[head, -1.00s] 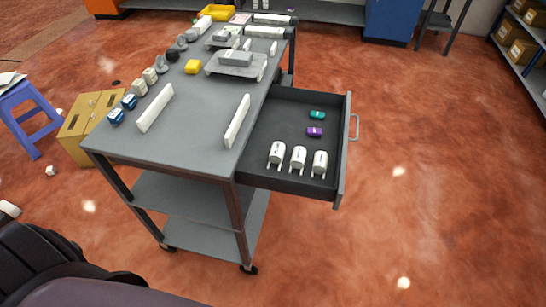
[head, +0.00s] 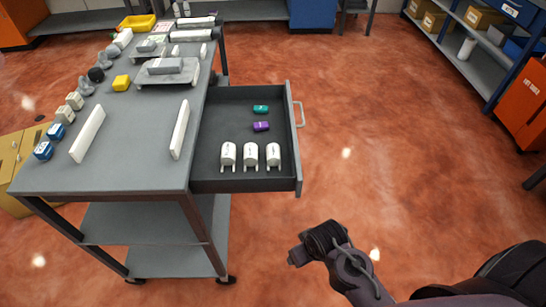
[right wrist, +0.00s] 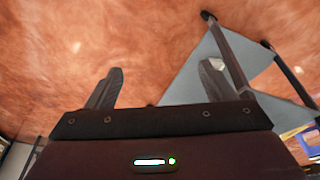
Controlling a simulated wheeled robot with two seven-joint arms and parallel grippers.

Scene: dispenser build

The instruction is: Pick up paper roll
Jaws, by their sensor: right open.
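I cannot tell for sure which thing is the paper roll. Long white cylindrical pieces (head: 194,36) lie at the far end of the grey workbench (head: 120,180). A white upright cylinder (head: 467,48) stands on the shelf at the right. My right gripper (right wrist: 160,88) is open and empty in the right wrist view, with floor between its fingers and the bench's legs and lower shelf beyond. In the head view my right arm (head: 335,255) is over the floor, right of the bench and nearer than the open drawer. My left gripper is out of view.
Two white bars (head: 88,134) and several small parts occupy the benchtop. Floor right of the drawer is clear.

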